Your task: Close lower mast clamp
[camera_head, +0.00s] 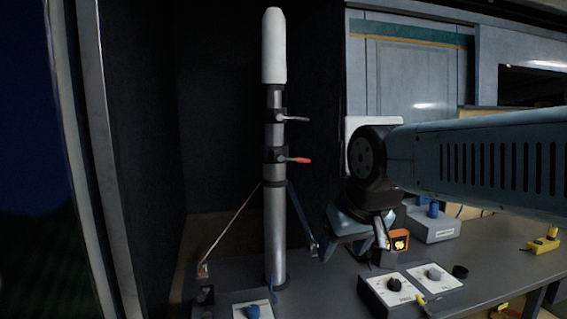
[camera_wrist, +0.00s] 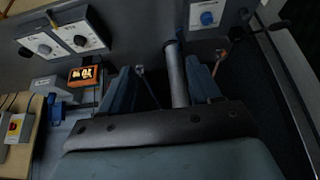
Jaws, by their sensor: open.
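The mast (camera_head: 275,225) is a grey upright tube with a white top section. Its lower clamp (camera_head: 275,156) is a dark collar with a red-tipped lever (camera_head: 298,160) sticking out to the right. The upper clamp (camera_head: 277,118) above it has a grey lever, also pointing right. My gripper (camera_head: 343,228) is right of the mast and below the lower clamp's lever. In the wrist view my gripper (camera_wrist: 162,78) is open and empty, with the mast tube (camera_wrist: 177,77) showing between its fingers. I cannot tell the depth gap. The clamps are not clear in the wrist view.
Thin struts (camera_head: 232,226) brace the mast at both sides. On the bench stand a knob box (camera_head: 385,292), an orange-lit display (camera_head: 398,241) and a box with a blue knob (camera_head: 432,224). A dark wall is behind the mast; the space left of its upper part looks free.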

